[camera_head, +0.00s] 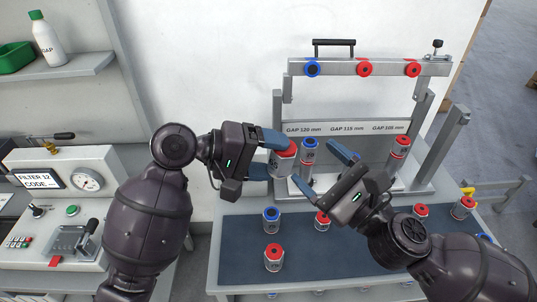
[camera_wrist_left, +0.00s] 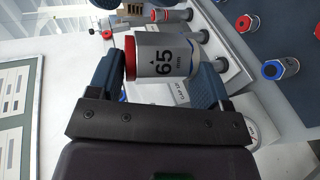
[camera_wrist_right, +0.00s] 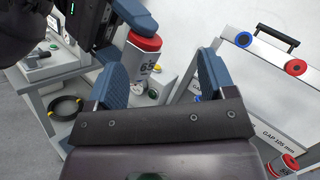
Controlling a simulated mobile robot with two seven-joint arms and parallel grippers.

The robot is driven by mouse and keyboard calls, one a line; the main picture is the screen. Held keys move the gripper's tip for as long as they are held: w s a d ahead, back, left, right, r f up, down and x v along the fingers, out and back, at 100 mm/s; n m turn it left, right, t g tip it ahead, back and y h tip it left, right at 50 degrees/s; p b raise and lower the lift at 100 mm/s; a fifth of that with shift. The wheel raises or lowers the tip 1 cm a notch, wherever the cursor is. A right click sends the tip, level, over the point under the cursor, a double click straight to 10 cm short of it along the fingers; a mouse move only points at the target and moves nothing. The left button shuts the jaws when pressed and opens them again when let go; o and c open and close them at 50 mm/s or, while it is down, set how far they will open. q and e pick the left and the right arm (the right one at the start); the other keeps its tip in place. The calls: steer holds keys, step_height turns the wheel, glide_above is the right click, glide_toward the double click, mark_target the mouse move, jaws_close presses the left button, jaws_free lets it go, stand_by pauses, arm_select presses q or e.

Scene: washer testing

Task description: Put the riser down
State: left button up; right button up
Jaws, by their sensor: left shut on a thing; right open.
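The riser (camera_head: 283,160), a silver cylinder with a red top, is between the fingers of my left gripper (camera_head: 276,158). In the left wrist view the riser (camera_wrist_left: 163,57) shows the label "65 mm", with a blue finger on each side of it. It also shows in the right wrist view (camera_wrist_right: 140,55). My right gripper (camera_head: 322,173) is open and empty, just right of the riser. In the right wrist view the open fingers of my right gripper (camera_wrist_right: 160,75) have nothing between them.
Several other risers stand on the dark mat (camera_head: 330,262). A gauge machine (camera_head: 75,190) stands at the left.

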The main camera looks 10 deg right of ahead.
steer(key=s+d+f+n+g+h, duration=0.1)
steer(key=d+f+n+h, duration=0.2)
steer(key=f+n, duration=0.4)
steer(key=s+d+f+n+h, duration=0.2)
steer(key=f+n, duration=0.5)
steer(key=f, duration=0.4)
steer(key=s+d+f+n+g+h, duration=0.1)
steer(key=s+d+f+n+h, duration=0.1)
steer(key=d+f+n+h, duration=0.2)
steer(key=shift+s+d+f+n+g, duration=0.1)
steer(key=shift+d+f+n, duration=0.2)
steer(key=shift+f+n, duration=0.4)
steer(key=shift+w+d+f+n+g, duration=0.1)
steer(key=shift+d+f+n, duration=0.25)
steer(key=shift+f, duration=0.6)
steer(key=shift+s+d+f+n+g, duration=0.1)
steer(key=shift+d+f+n, duration=0.15)
steer(key=shift+f+n, duration=0.45)
steer(key=s+d+f+h, duration=0.1)
steer(key=f, duration=0.1)
steer(key=s+d+f+n+g+h, duration=0.1)
steer(key=s+d+f, duration=0.1)
steer(key=s+d+f+n+g+h, duration=0.1)
steer(key=s+f, duration=0.1)
steer(key=f, duration=0.1)
steer(key=shift+d+n, duration=0.15)
steer(key=shift+n, duration=0.1)
